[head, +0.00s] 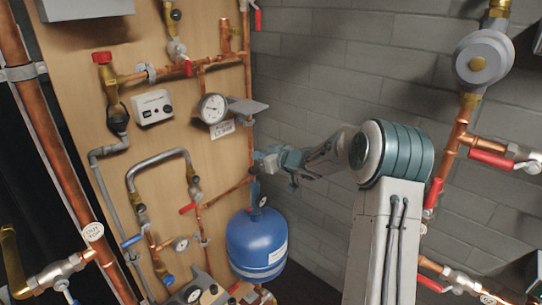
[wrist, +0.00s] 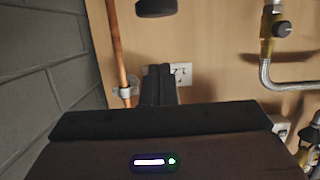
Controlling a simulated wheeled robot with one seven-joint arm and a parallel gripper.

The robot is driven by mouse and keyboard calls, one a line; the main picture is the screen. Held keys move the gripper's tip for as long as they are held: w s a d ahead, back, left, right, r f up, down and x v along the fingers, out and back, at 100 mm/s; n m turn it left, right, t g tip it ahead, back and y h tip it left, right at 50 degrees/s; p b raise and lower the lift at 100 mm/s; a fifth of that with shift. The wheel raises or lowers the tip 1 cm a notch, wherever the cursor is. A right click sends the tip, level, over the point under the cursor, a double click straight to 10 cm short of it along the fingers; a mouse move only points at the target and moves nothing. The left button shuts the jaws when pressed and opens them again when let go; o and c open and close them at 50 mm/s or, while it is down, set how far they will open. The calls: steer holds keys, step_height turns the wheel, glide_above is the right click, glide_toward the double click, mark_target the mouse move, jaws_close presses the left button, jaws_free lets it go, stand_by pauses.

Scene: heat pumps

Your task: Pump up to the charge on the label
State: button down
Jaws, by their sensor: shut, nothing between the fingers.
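A blue pressure vessel (head: 257,243) hangs low on the right side of the wooden board. A white label (head: 278,253) is on its front; its text is too small to read. A small dark fitting or gauge (head: 263,201) sits on top of it. My gripper (head: 260,164) is shut and empty, in front of the board's right edge, above the vessel and apart from it. Its dark fingers (wrist: 158,85) show together in the wrist view. A round gauge (head: 213,108) with a white tag (head: 222,130) below it is on the board. Pump parts are not clearly identifiable.
Copper pipes and valves cover the board (head: 190,60). A white control box (head: 152,107) is at upper left. More gauges (head: 193,294) are at the bottom. A grey block wall (head: 320,80) stands to the right.

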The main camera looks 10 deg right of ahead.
steer(key=shift+s+f, duration=0.1)
steer(key=shift+f, duration=1.85)
steer(key=shift+f+b, duration=1.15)
steer(key=shift+f, duration=1.1)
steer(key=shift+s+d, duration=0.1)
steer(key=shift+r, duration=0.15)
steer(key=s+d+r+p, duration=0.1)
steer(key=s+d+r, duration=0.4)
steer(key=s, duration=0.3)
steer(key=shift+d+r, duration=0.15)
steer(key=shift+r, duration=0.65)
